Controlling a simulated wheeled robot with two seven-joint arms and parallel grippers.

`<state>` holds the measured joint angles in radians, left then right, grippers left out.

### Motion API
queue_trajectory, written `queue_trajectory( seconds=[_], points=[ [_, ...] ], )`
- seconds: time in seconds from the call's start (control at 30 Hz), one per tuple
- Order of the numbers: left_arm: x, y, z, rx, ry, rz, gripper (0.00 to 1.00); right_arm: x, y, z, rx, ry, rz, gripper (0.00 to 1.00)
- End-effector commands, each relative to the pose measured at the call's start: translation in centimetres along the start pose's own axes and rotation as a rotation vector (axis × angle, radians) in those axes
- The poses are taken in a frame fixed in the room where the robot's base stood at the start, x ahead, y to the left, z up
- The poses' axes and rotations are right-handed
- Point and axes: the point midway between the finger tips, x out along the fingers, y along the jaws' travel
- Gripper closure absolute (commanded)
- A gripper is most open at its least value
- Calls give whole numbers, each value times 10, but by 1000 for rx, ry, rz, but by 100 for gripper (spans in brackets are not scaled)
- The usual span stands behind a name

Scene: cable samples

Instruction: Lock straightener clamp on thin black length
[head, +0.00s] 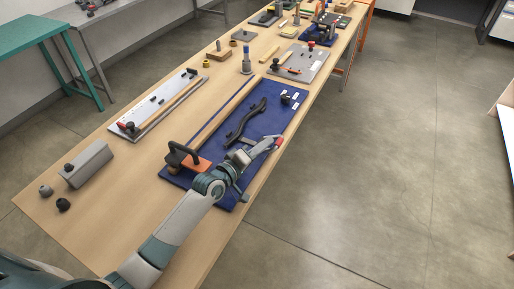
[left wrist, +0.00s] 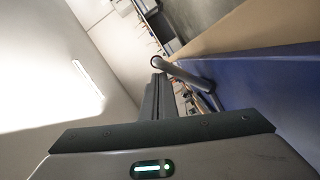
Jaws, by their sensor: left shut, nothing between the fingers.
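A blue board (head: 285,121) lies on the long wooden table. An orange block with a black handle (head: 187,157) sits at the board's near left end. A red-tipped part (head: 278,142) shows at the board's right edge, beside my left gripper (head: 268,146); I cannot tell whether they touch. In the left wrist view the dark fingers (left wrist: 160,92) are shut and empty. A grey rod (left wrist: 185,74) with a rounded end passes close to their tips. My right gripper is not in view.
A white board (head: 160,101), a grey block (head: 87,164) and small dark knobs (head: 63,204) stand on the table to the left. A grey board (head: 298,63) and a blue-topped post (head: 247,62) stand farther back. Open floor lies right of the table.

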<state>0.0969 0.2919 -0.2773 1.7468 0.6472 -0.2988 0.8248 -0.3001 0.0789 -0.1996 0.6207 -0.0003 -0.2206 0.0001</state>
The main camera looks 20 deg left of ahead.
Motion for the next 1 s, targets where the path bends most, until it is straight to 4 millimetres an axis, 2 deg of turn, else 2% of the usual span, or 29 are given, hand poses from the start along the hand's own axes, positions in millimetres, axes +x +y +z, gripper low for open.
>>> queue_trajectory(
  seconds=[0.2,0.57,0.8,1.0],
  points=[
    [11,0,0,1,0,-1,100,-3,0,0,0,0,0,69],
    [11,0,0,9,0,-3,100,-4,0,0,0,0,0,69],
    [14,0,11,157,-1,-41,100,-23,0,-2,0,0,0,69],
    [15,-5,16,233,0,-58,100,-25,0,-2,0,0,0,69]
  ],
)
